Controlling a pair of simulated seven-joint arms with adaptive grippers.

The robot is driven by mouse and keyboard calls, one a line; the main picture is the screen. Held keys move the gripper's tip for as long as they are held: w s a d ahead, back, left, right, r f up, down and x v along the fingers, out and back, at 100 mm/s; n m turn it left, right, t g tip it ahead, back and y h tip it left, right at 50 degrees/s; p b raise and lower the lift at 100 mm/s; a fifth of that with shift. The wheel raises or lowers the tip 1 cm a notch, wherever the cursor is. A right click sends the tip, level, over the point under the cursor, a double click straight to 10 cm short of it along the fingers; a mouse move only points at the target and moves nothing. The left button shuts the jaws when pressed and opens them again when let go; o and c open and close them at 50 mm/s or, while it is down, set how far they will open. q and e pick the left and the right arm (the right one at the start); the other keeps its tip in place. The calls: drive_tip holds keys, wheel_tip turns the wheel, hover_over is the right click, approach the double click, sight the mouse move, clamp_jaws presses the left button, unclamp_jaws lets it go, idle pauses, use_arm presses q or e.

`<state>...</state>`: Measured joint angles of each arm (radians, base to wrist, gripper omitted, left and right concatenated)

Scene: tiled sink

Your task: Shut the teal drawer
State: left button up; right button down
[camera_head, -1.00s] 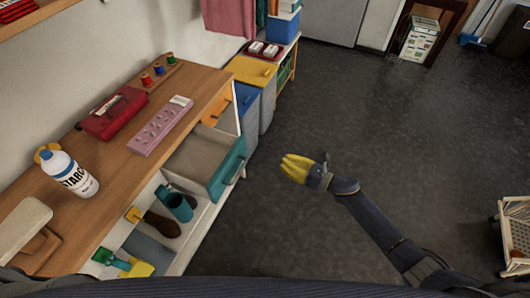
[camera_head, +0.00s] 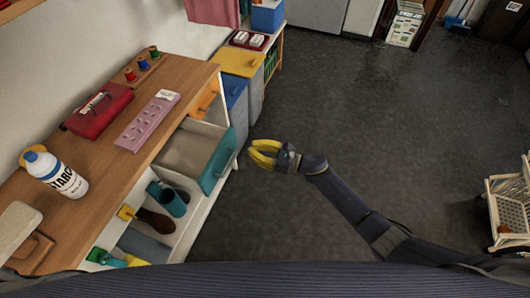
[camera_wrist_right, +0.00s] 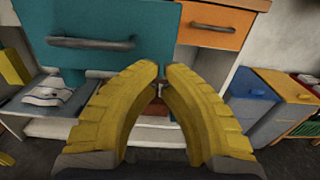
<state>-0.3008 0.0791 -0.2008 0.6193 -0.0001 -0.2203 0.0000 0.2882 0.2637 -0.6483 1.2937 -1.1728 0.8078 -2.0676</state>
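The teal drawer is pulled out from the wooden-topped unit, and its teal front (camera_head: 216,160) faces right in the head view. Its grey inside (camera_head: 190,147) looks empty. In the right wrist view the teal front (camera_wrist_right: 100,25) and its dark bar handle fill the upper left. My right gripper (camera_head: 251,154) has yellow fingers and is just right of the drawer front, apart from it. In the right wrist view its fingertips (camera_wrist_right: 161,72) stand a little apart with nothing between them. My left gripper is not in view.
An orange drawer (camera_head: 206,98) sits behind the teal one. The worktop holds a starch bottle (camera_head: 57,174), a red case (camera_head: 98,108) and a pink strip (camera_head: 147,121). Blue and yellow bins stand beyond. A white cart (camera_head: 508,205) is at right. The dark floor between is clear.

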sight(234, 143)
drive_tip(key=shift+x, duration=3.05)
drive_tip(key=shift+a, duration=0.1)
